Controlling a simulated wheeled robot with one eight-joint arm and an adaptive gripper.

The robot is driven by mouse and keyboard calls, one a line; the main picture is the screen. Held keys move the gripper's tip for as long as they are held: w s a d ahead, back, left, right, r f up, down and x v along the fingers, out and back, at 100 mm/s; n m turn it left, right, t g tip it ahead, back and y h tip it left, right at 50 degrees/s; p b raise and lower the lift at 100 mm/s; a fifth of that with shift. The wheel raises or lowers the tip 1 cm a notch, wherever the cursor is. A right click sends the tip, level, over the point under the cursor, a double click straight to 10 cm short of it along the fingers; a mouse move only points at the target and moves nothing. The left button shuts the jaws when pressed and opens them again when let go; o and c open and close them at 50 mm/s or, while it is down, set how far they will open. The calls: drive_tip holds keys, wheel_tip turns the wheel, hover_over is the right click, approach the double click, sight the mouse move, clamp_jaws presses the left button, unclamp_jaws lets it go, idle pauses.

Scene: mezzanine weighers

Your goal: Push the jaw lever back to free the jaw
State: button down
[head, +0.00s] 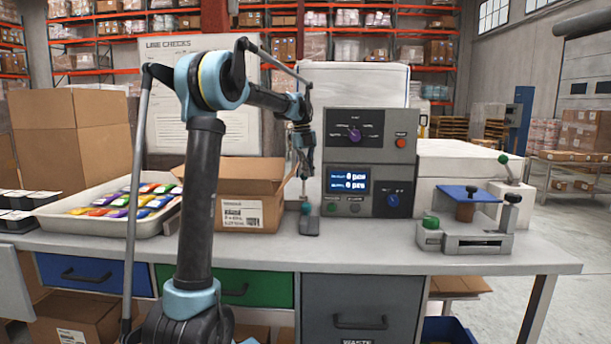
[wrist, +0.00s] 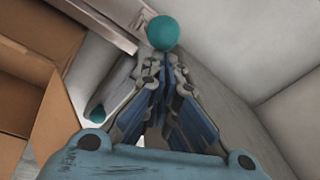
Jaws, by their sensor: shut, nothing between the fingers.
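A grey control box (head: 370,160) with a lit display stands on the bench. At its front left is a teal ball knob (head: 305,207) by a small grey foot (head: 310,226); I cannot tell for sure that this is the jaw lever. My gripper (head: 304,177) points down just above this knob, shut and empty. In the wrist view, a teal ball (wrist: 162,32) shows just beyond the fingertips (wrist: 164,65); whether they touch is unclear. A second teal tip (wrist: 97,114) shows left of the fingers. The jaw itself cannot be made out.
An open cardboard box (head: 240,195) stands close left of my gripper. A tray of colourful packets (head: 55,225) is farther left. The front bench strip is mostly clear.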

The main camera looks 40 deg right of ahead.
drive_tip(key=shift+w+d+f, duration=0.15)
drive_tip(key=shift+w+d, duration=0.6)
drive_tip(key=shift+d, duration=0.05)
drive_tip(key=shift+w+d+f, duration=0.15)
drive_tip(key=shift+w+d, duration=0.6)
drive_tip(key=w+d+r, duration=0.4)
drive_tip(key=w+r, duration=0.2)
drive_tip(key=shift+d+r, duration=0.15)
drive_tip(key=shift+r, duration=0.15)
